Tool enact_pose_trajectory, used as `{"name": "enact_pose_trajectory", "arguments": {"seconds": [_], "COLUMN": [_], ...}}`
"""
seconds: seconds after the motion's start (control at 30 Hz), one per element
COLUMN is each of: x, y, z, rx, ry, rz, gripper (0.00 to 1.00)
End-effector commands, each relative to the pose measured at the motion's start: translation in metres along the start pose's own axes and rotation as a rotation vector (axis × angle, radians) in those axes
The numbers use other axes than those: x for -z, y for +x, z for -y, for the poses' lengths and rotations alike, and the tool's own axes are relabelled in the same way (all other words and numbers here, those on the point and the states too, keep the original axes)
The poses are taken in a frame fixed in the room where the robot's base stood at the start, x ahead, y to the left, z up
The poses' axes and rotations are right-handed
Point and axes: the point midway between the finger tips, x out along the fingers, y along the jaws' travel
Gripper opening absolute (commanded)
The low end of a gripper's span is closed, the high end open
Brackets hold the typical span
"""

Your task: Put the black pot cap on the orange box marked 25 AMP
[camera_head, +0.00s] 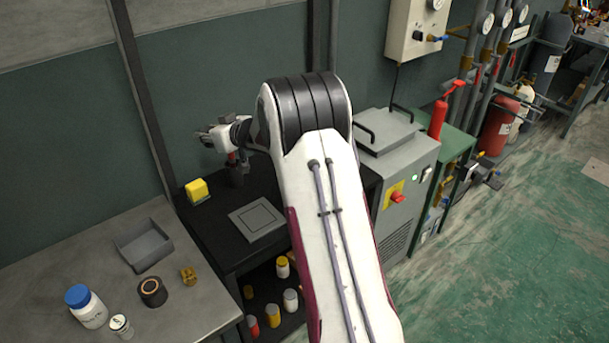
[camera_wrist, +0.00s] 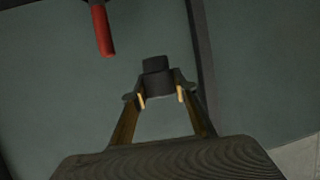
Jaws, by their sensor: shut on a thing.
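My gripper (camera_head: 222,135) is up over the back of the black bench, in front of the green wall. In the wrist view its two fingers (camera_wrist: 160,97) are shut on a small black piece, which looks like the black pot cap (camera_wrist: 157,68). The cap is hidden or too small to make out in the head view. I cannot make out an orange box marked 25 AMP in either view. A yellow block (camera_head: 197,190) sits on the black bench, below and left of my gripper; no marking on it can be read.
A flat grey plate (camera_head: 257,219) lies on the black bench. The grey table (camera_head: 185,225) at left holds a grey tray (camera_head: 143,244) and a blue-capped jar (camera_head: 87,307).

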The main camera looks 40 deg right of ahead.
Motion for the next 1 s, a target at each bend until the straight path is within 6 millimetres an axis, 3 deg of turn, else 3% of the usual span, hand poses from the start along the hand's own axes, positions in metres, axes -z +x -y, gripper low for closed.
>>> {"name": "enact_pose_trajectory", "arguments": {"seconds": [0.2,0.6,0.8,1.0], "x": [-0.006,-0.025,-0.039,-0.054], "y": [-0.041,-0.125,-0.169,-0.205], "z": [-0.061,-0.15,-0.18,-0.192], "rx": [-0.066,-0.169,-0.207,-0.22], "ry": [0.027,0.07,0.087,0.091], "rz": [-0.001,-0.001,-0.002,-0.001], "gripper": [0.07,0.07,0.07,0.07]}}
